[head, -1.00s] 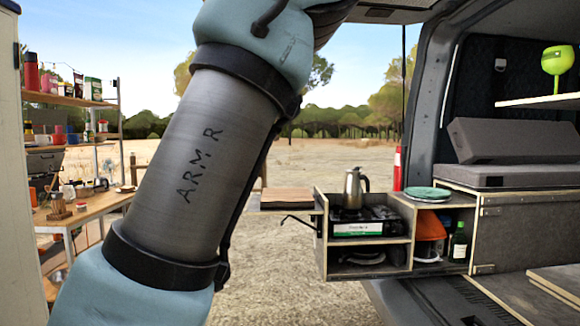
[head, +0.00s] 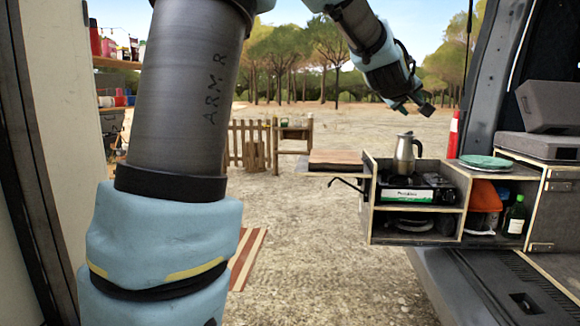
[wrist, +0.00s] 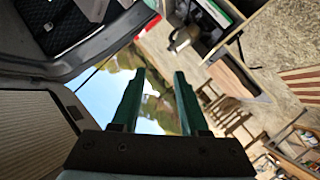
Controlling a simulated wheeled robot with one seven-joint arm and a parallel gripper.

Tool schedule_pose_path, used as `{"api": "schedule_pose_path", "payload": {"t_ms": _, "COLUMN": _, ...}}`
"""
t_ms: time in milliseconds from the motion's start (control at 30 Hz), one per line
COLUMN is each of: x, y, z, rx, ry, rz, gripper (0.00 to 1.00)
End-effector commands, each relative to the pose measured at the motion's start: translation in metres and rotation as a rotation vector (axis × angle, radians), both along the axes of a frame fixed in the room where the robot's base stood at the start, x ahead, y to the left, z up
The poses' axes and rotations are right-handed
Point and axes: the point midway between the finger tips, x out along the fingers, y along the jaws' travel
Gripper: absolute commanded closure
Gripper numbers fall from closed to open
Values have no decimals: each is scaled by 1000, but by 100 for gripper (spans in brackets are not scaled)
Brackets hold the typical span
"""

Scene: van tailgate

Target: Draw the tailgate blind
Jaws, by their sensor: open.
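My gripper (head: 418,104) shows in the head view at the upper right, tilted downward, above the kitchen box at the van's rear. In the wrist view my gripper (wrist: 158,75) has two green fingers apart with nothing between them. No blind can be made out for certain. A ribbed beige panel (wrist: 32,125) fills the lower left of the wrist view; I cannot tell whether it is the blind or the tailgate lining. A thin dark upright line (head: 468,45) hangs by the van's rear opening in the head view. The tailgate is out of the head view.
The pull-out kitchen box (head: 450,185) holds a stove with a metal kettle (head: 405,152). A red cylinder (head: 453,135) stands behind it. A pale wall (head: 45,90) is close on the left. Open gravel lies ahead, with a wooden fence (head: 250,143) beyond.

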Motion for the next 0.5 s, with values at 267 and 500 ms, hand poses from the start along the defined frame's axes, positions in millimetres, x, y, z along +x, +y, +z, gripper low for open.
{"api": "schedule_pose_path", "payload": {"t_ms": 267, "x": -17, "y": 145, "z": -145, "rx": 419, "ry": 203, "rz": 17, "gripper": 56}}
{"api": "schedule_pose_path", "payload": {"t_ms": 500, "x": -90, "y": 267, "z": -247, "rx": 702, "ry": 453, "rz": -37, "gripper": 56}}
